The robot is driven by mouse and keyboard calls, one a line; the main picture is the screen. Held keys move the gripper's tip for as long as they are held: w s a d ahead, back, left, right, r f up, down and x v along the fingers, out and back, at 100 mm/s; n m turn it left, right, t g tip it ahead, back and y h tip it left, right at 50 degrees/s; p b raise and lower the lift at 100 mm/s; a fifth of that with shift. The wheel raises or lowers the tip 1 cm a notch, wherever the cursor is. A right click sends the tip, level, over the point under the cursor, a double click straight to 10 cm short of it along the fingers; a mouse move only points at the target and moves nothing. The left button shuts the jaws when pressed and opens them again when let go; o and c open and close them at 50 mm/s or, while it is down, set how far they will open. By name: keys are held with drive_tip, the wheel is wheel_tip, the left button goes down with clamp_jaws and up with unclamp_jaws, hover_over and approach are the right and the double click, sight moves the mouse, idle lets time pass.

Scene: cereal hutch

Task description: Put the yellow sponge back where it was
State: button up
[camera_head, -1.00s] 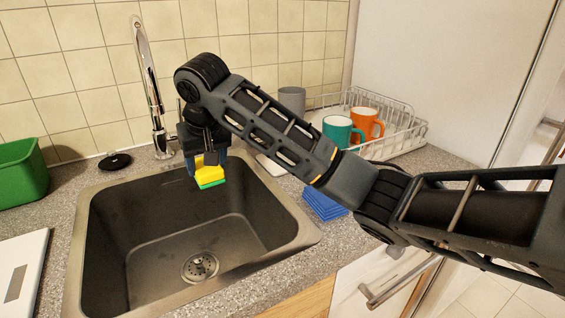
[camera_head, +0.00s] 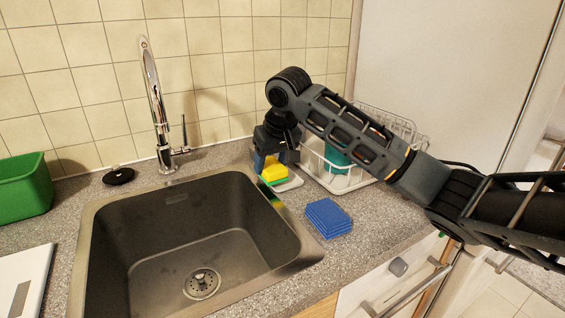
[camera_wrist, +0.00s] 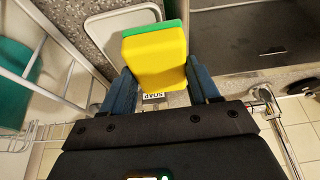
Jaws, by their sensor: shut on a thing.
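The yellow sponge (camera_head: 275,171) with a green layer is held in my gripper (camera_head: 272,165) in the head view, above the counter at the sink's back right corner. In the wrist view the yellow sponge (camera_wrist: 154,62) sits between the two blue fingers of my gripper (camera_wrist: 163,85), its green side away from the palm. A white tray (camera_head: 293,184) shows beneath and beside the sponge in the head view. The wrist view shows the tray (camera_wrist: 104,35) behind the sponge's left side. A label reading SOAP (camera_wrist: 153,96) shows below the sponge; the thing carrying it is mostly hidden.
The sink (camera_head: 110,208) is left of the sponge, with a chrome faucet (camera_head: 156,105) behind it. A blue cloth stack (camera_head: 328,217) lies on the counter right of the sink. A white dish rack (camera_head: 345,182) with a teal mug (camera_head: 337,158) stands close behind my arm. A green bin (camera_head: 25,187) stands far left.

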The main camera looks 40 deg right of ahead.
sight(282, 164)
drive_tip(key=d, duration=0.3)
drive_tip(key=shift+s+r, duration=0.1)
drive_tip(key=shift+s, duration=0.3)
drive_tip(key=shift+f, duration=0.8)
drive_tip(key=shift+f, duration=0.15)
drive_tip(key=o, duration=1)
drive_tip(key=v, duration=1.2)
